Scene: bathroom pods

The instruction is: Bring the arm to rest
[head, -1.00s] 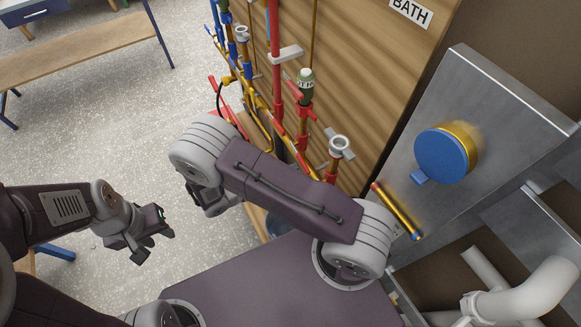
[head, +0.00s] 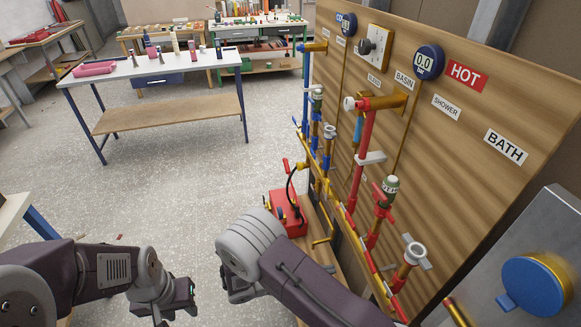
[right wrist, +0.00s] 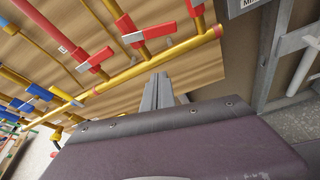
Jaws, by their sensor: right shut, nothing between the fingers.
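My right arm (head: 310,285) crosses the lower middle of the head view, bent beside the pipe board. Its gripper (right wrist: 158,90) shows in the right wrist view, with its two grey fingers together and nothing between them. The fingers lie in front of the wooden board, close below a yellow pipe in that picture; I cannot tell the gap. My left gripper (head: 172,305) is at the lower left of the head view, above the floor and apart from everything. Its fingers are partly cut off, so its opening is unclear.
The wooden board (head: 455,90) carries red, blue and brass pipes, valves and gauges on the right. A red box (head: 287,213) stands at its foot. A grey panel with a blue round cap (head: 535,287) is at lower right. A workbench (head: 150,68) stands far left; open floor lies between.

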